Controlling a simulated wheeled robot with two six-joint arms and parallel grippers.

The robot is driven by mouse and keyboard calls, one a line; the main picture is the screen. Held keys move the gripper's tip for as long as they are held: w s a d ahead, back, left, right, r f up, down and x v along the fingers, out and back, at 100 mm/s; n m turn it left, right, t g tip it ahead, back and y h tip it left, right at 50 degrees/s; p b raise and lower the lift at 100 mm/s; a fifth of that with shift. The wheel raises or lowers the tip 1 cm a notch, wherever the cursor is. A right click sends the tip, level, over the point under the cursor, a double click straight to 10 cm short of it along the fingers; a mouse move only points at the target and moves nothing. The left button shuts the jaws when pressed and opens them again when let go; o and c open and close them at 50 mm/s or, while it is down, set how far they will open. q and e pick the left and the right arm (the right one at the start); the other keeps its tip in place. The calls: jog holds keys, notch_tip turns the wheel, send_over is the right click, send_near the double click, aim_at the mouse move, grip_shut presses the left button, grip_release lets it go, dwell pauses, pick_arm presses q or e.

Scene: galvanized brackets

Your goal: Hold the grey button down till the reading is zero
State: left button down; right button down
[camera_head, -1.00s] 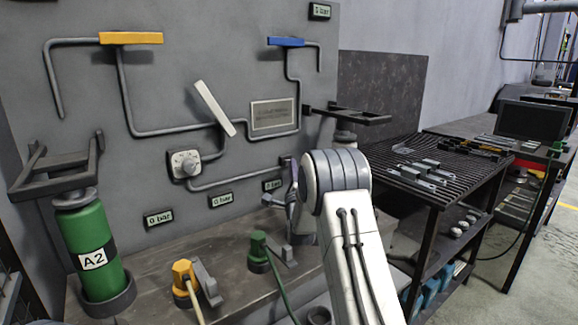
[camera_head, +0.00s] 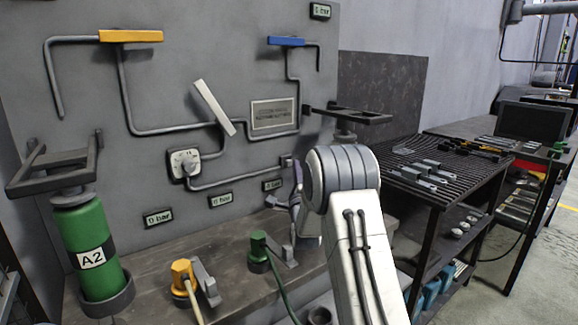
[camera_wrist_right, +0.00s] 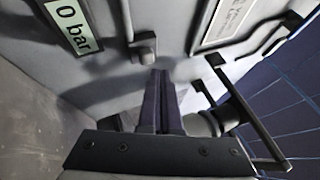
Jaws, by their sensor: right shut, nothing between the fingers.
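A small grey block (camera_head: 287,160) sits on the wall panel at the end of a pipe; it may be the grey button, but I cannot be sure. It also shows in the right wrist view (camera_wrist_right: 143,47). My right gripper (camera_wrist_right: 160,73) is shut and empty, its fingertips pointing at the panel just below and right of that block. I cannot tell whether they touch anything. In the head view my right arm partly hides this gripper (camera_head: 295,196). A reading plate (camera_wrist_right: 74,24) near the block shows 0 bar. My left gripper is not in view.
More reading plates (camera_head: 158,218) sit along the panel, with a dial box (camera_head: 184,163) above them. A green A2 cylinder (camera_head: 92,250) stands left. Yellow (camera_head: 184,275) and green (camera_head: 258,247) fittings stand on the bench. A slatted rack (camera_head: 440,165) is at right.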

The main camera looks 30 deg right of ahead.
jog(key=s, duration=0.1)
jog(key=s+b, duration=0.1)
jog(key=s, duration=0.1)
jog(key=s+b, duration=0.1)
jog(key=s, duration=0.1)
jog(key=shift+d, duration=0.35)
dwell(0.3)
